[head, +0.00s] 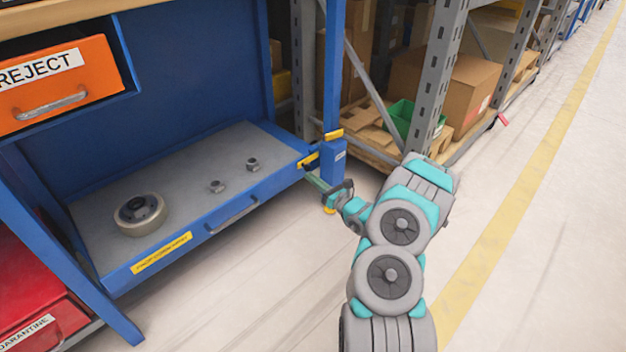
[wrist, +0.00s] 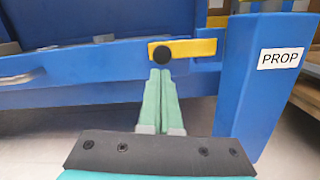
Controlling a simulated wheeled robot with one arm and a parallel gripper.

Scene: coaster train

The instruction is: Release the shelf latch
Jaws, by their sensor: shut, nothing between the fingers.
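The shelf latch (wrist: 198,47) is a yellow bar with a round black knob at its left end, in the wrist view. It lies roughly level across the shelf's blue front edge, close to the blue post marked PROP (wrist: 262,100). In the head view the yellow latch (head: 307,161) sits at the shelf's right front corner. My gripper (wrist: 161,76) has its green fingers shut and empty, with the tips just below the black knob; I cannot tell whether they touch it. In the head view my gripper (head: 318,184) reaches the corner beside the prop (head: 333,165).
The grey-topped shelf (head: 100,205) carries a wheel (head: 141,214) and two nuts (head: 217,186). An orange REJECT drawer (head: 60,85) is above; a red bin (head: 40,290) is at lower left. Racking with boxes (head: 470,85) stands behind. The floor at right is clear.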

